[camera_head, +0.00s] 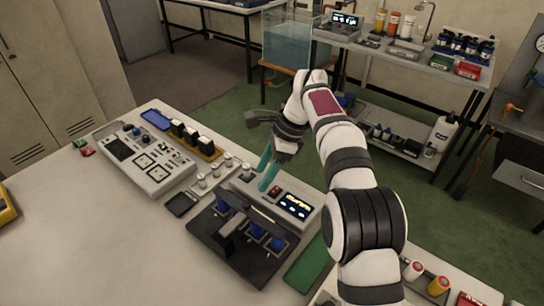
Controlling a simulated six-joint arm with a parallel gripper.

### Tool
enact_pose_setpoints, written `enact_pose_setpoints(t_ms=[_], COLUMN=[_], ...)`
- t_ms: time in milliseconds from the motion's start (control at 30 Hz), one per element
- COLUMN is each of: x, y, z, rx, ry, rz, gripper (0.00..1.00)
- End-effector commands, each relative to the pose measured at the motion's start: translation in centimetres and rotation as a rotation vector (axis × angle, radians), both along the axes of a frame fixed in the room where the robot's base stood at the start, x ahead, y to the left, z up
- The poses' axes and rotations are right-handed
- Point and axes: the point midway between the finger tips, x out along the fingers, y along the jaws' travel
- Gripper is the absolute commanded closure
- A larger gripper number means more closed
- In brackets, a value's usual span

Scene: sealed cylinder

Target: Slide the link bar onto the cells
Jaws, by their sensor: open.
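My gripper (267,172) has two teal fingers and hangs over the back of the bench, above a grey box with a lit display (295,207). The fingers are apart and I see nothing between them. In front of it, a black tray (210,235) holds several blue cells (258,231) with dark upright parts around them. A dark block stands among the cells. I cannot make out the link bar for certain; the dark parts on the tray blend together.
A grey control panel (144,160) stands at the left, with a yellow rack (207,150) of black-and-white blocks behind it. A small dark pad (181,204) and a green mat (308,266) flank the tray.

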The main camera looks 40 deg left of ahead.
Motion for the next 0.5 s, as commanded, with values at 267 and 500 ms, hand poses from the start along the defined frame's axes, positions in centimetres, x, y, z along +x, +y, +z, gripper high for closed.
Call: enact_pose_setpoints(t_ms=[267,500], x=[1.6,1.7], y=[-1.6,-1.8], z=[5.3,5.9], rx=[0.0,0.0], ry=[-0.001,0.0], rz=[0.0,-0.001], gripper=[0.41,0.41])
